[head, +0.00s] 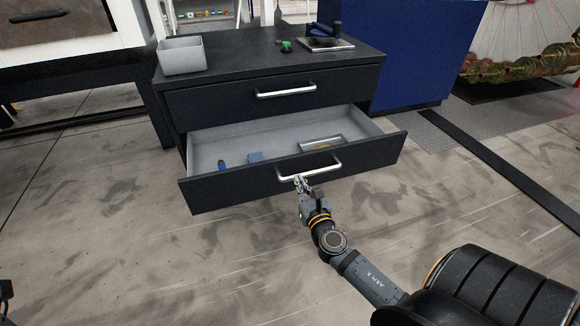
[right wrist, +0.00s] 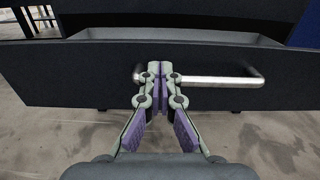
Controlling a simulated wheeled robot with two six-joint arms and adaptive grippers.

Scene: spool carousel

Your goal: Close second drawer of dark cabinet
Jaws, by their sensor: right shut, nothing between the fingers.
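The dark cabinet (head: 222,56) has a closed top drawer (head: 240,104) with a silver bar handle. Its second drawer (head: 235,187) stands pulled out, with a grey inside and a silver bar handle (head: 318,170) on its front. My right gripper (head: 299,180) is at the left part of that handle. In the right wrist view the fingertips (right wrist: 159,66) are shut together with nothing between them, in front of the drawer front (right wrist: 80,75) and overlapping the handle (right wrist: 220,80). I cannot tell whether they touch it.
A grey bin (head: 182,56) and a green item (head: 286,46) are on the cabinet top. A blue cabinet (head: 400,50) stands behind right. The floor in front is clear.

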